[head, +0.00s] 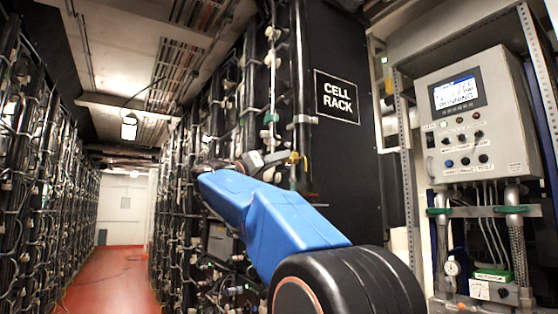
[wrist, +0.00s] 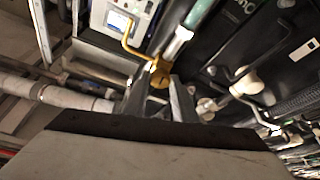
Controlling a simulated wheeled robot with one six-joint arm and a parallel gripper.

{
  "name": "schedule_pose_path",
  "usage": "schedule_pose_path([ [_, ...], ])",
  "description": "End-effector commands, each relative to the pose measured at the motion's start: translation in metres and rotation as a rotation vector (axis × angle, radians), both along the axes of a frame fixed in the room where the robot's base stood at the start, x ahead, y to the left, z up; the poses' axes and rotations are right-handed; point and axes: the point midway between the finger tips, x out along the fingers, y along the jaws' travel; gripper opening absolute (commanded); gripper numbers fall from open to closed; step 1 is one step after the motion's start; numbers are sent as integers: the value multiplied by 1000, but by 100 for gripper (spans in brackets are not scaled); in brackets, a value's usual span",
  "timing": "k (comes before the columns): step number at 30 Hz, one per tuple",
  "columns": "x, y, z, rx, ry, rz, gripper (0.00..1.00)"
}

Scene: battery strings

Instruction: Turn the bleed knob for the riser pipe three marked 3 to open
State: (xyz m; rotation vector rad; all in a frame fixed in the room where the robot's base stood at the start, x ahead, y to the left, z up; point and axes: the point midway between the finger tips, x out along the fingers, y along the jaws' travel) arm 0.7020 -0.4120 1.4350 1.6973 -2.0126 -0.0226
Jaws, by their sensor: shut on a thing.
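My gripper (wrist: 157,92) is shut on a yellow knob (wrist: 159,74); the knob sits between the fingertips in the wrist view. A bent yellow bar (wrist: 127,40) runs from the knob up and left. A pale pipe with a green section (wrist: 200,14) meets the knob from above right. In the head view my gripper (head: 266,159) reaches the rack's front corner, with a small yellow part (head: 294,157) at its tip beside a vertical riser pipe (head: 301,90). I cannot read a 3 on any pipe, and the knob's turn position is unclear.
A black rack panel marked CELL RACK (head: 337,97) stands right of the pipes. A grey control box (head: 478,115) hangs at the right, with pipes and gauges below. Cell racks line both sides of a red-floored aisle (head: 112,282), which is clear.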

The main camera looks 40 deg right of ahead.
Motion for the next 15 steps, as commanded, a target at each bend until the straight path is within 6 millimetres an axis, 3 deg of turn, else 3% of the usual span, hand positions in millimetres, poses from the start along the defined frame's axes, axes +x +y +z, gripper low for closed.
schedule_pose_path([
  [15,-2,1,2,109,451,3,3],
])
